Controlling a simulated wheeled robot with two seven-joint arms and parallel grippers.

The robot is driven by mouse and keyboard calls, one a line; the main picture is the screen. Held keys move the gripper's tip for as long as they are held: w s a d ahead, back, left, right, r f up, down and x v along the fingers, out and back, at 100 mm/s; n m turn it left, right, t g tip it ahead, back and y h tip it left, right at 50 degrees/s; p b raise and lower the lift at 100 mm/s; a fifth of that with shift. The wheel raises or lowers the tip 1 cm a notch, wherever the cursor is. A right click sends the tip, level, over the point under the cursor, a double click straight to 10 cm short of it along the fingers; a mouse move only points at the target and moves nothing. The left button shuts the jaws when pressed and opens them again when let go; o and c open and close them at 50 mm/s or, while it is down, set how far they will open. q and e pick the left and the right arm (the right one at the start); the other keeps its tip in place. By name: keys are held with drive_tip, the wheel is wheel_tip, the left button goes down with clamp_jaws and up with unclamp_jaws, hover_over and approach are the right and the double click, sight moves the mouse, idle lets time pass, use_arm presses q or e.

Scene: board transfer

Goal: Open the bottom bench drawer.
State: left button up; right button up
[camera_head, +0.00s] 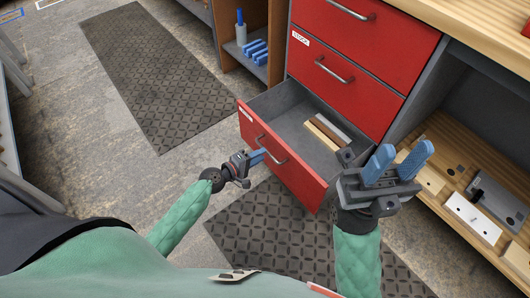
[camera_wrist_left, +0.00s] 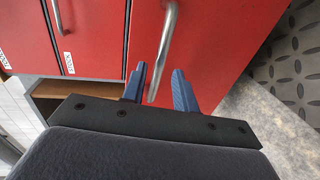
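The bottom bench drawer (camera_head: 302,184) is pulled out, and its grey inside shows in the head view. Its red front also fills much of the left wrist view (camera_wrist_left: 200,45). Its metal bar handle (camera_head: 271,151) shows in the left wrist view (camera_wrist_left: 165,50) too, with its lower end between the blue fingers. My left gripper (camera_head: 260,156) is at the handle, its fingers apart on either side; I cannot tell whether they touch it. My right gripper (camera_head: 398,163) is open and empty, to the right of the drawer.
In the drawer lie a wooden piece (camera_head: 324,135) and a grey strip (camera_head: 333,127). Red drawers (camera_head: 345,85) above are shut. A wooden shelf (camera_head: 450,150) with plates is at the right. Dark mats (camera_head: 160,75) lie on the floor, clear at the left.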

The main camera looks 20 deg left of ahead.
use_arm(q)
drive_tip(key=v, duration=0.3)
drive_tip(key=shift+s+a+r, duration=0.1)
drive_tip(key=shift+s+a, duration=0.05)
drive_tip(key=shift+s, duration=0.1)
idle(0.4)
